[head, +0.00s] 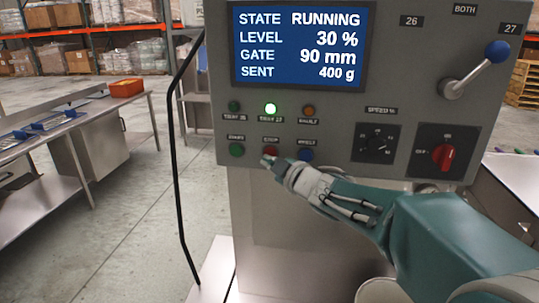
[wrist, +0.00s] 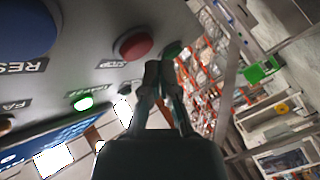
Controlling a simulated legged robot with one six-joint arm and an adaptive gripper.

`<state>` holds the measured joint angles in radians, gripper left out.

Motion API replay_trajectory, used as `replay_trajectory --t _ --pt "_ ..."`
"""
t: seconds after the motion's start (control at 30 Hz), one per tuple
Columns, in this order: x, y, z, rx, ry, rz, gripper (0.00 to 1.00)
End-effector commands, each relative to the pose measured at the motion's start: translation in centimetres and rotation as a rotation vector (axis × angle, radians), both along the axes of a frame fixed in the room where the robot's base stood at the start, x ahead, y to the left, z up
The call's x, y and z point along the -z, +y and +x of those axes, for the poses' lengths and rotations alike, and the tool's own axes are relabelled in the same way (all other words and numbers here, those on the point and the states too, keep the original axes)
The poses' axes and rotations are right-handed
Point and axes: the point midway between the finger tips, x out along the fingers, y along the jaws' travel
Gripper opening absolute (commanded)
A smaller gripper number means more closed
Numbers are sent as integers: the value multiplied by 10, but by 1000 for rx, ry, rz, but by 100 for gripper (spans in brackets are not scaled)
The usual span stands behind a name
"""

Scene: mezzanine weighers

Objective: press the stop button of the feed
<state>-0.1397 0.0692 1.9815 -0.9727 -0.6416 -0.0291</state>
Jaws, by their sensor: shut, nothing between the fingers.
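The red stop button (head: 270,152) is in the lower row of the grey control panel (head: 345,95), between a green button (head: 236,150) and a blue button (head: 306,154). My gripper (head: 267,161) is shut and empty, its tip just at the lower edge of the red button in the head view, partly covering it. In the wrist view the red button (wrist: 133,43) sits above and left of my shut fingertips (wrist: 160,68), with the green button (wrist: 172,50) just above right of them. I cannot tell whether the tip touches the panel. The screen (head: 299,45) reads RUNNING, level 30 %.
A lit green lamp (head: 270,109) is above the red button. A speed knob (head: 376,143), a red rotary switch (head: 443,156) and a blue-knobbed lever (head: 478,68) are at the right. A black cable (head: 172,150) hangs left of the panel. A steel table (head: 75,140) stands farther left.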

Motion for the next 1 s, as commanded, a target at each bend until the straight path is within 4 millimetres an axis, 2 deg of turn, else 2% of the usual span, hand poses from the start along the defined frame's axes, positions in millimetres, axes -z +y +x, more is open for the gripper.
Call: replay_trajectory --t 0.67,1.0 --pt "0 0 0 0 0 0 0" --pt "-2 -3 7 0 0 0 0"
